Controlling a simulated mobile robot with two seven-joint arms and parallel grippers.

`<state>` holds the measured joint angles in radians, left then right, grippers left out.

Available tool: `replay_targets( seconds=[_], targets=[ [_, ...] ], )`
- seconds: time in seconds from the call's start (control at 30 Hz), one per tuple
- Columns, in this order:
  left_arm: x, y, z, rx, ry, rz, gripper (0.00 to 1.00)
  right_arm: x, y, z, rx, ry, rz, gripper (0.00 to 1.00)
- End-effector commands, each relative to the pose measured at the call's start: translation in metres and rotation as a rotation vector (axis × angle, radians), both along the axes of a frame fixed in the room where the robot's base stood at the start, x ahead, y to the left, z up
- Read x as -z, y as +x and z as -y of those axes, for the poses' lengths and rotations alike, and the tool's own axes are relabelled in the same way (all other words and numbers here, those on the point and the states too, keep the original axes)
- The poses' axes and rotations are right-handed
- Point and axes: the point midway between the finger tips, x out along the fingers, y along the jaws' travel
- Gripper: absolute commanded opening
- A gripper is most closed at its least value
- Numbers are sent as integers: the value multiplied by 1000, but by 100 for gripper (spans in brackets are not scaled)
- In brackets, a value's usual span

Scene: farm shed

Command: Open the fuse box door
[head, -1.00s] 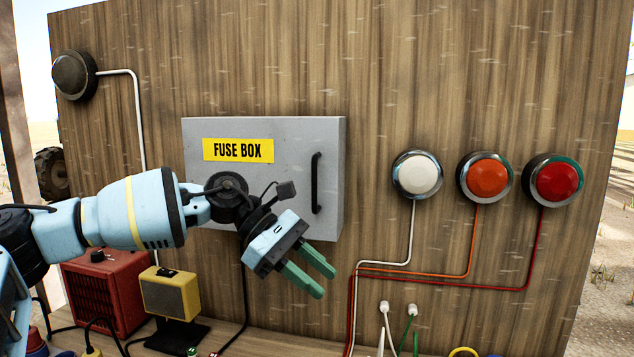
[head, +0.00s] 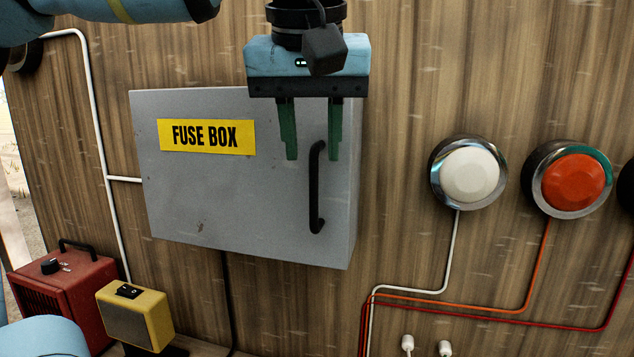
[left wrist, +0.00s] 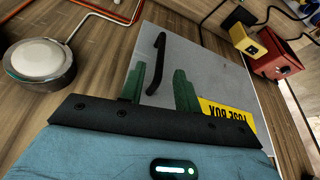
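The grey fuse box (head: 240,215) hangs on the wooden wall with its door shut. It has a yellow FUSE BOX label (head: 206,136) and a black vertical handle (head: 317,188) near its right edge. My left gripper (head: 311,157) points down in front of the box, its two green fingers apart and empty, with the tips level with the handle's upper end. In the left wrist view the handle (left wrist: 156,63) shows just beyond and between the open fingers (left wrist: 160,82); no contact is clear. My right gripper is in neither view.
A white button (head: 470,175) and an orange button (head: 572,182) are on the wall to the right, with wires below. A red heater-like box (head: 75,290) and a yellow device (head: 135,314) stand at the lower left. The wall between box and buttons is clear.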

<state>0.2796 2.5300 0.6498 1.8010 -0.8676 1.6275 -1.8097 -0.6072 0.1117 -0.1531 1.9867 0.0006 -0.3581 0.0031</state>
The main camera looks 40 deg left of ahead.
Motion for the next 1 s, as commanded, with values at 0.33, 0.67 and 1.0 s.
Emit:
replay_targets(
  seconds=[0.33,0.67,1.0],
  targets=[
    [10,2,-3,2,8,-3,32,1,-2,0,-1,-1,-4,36],
    [54,16,-14,3,6,-3,32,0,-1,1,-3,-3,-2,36],
    [72,22,-19,2,6,1,32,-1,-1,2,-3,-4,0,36]
  ],
)
